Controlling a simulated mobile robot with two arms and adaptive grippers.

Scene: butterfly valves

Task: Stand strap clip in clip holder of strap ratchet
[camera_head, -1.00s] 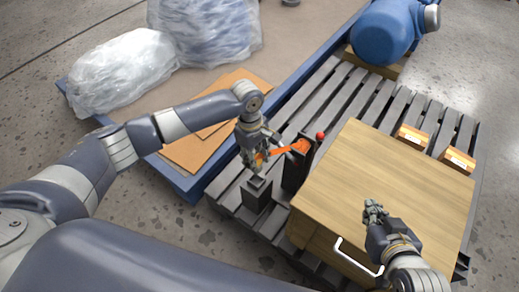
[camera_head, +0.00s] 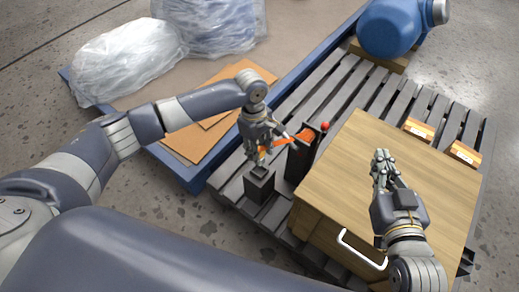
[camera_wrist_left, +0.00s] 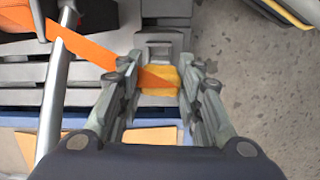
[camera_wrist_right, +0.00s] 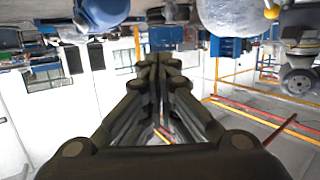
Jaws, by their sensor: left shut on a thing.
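The yellow strap clip (camera_wrist_left: 158,82) is between the fingers of my left gripper (camera_wrist_left: 158,88), with the orange strap (camera_wrist_left: 85,45) running from it to the strap ratchet (camera_head: 302,157), a dark upright unit on the slatted pallet. In the head view my left gripper (camera_head: 260,153) hides most of the clip. The clip holder (camera_head: 259,184), a dark open-topped box, stands just below my left gripper; it also shows beyond the clip in the left wrist view (camera_wrist_left: 160,48). I cannot tell whether the clip touches it. My right gripper (camera_head: 382,162) is shut and empty above the wooden cabinet.
The wooden cabinet (camera_head: 385,180) with a white handle (camera_head: 360,250) stands right of the ratchet. A red knob (camera_head: 324,126) sticks up by the ratchet. Cardboard sheets (camera_head: 205,140) and plastic-wrapped bundles (camera_head: 125,65) lie behind my left arm.

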